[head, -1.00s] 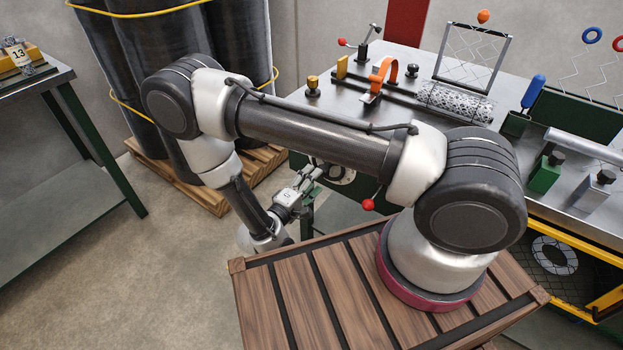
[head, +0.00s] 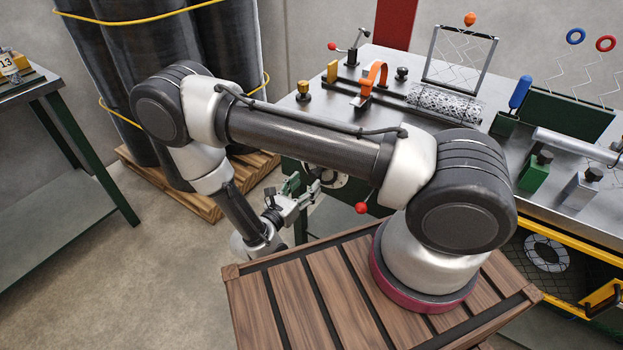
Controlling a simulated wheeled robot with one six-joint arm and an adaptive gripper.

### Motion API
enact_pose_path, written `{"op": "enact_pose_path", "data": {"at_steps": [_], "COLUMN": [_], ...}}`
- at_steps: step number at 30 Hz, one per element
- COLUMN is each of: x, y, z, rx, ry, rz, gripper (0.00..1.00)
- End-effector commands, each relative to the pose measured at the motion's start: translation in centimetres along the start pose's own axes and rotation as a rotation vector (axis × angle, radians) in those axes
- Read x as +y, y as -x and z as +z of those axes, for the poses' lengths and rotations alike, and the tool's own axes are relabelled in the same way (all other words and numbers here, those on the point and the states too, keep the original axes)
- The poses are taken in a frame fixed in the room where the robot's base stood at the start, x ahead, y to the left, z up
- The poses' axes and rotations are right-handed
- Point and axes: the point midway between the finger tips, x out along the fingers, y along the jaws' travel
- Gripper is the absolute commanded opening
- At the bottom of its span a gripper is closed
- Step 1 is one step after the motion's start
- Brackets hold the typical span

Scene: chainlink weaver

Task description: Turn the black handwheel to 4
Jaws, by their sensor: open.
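A dark round wheel or dial with a pale centre (head: 331,180) shows on the front of the green-sided bench, below my forearm. It may be the black handwheel. My arm covers its upper part, and no numbers can be read on it. A red ball on a short lever (head: 361,207) sticks out to its right. My gripper (head: 303,187) is open and empty, just left of the round part in the picture. I cannot tell whether it touches it.
The metal bench top (head: 420,128) carries an orange strap (head: 373,76), a mesh roll (head: 445,102) and a blue handle (head: 520,92). Dark rolls (head: 95,75) stand on a pallet at left. A side table (head: 60,165) is far left. Floor between is clear.

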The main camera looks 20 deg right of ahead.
Motion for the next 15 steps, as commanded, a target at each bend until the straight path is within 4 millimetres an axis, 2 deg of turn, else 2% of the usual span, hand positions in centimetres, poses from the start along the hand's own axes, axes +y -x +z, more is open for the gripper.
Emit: {"op": "enact_pose_path", "data": {"at_steps": [15], "x": [0.00], "y": [0.00], "z": [0.00], "rx": [0.000], "ry": [0.971], "rz": [0.000], "gripper": [0.55]}}
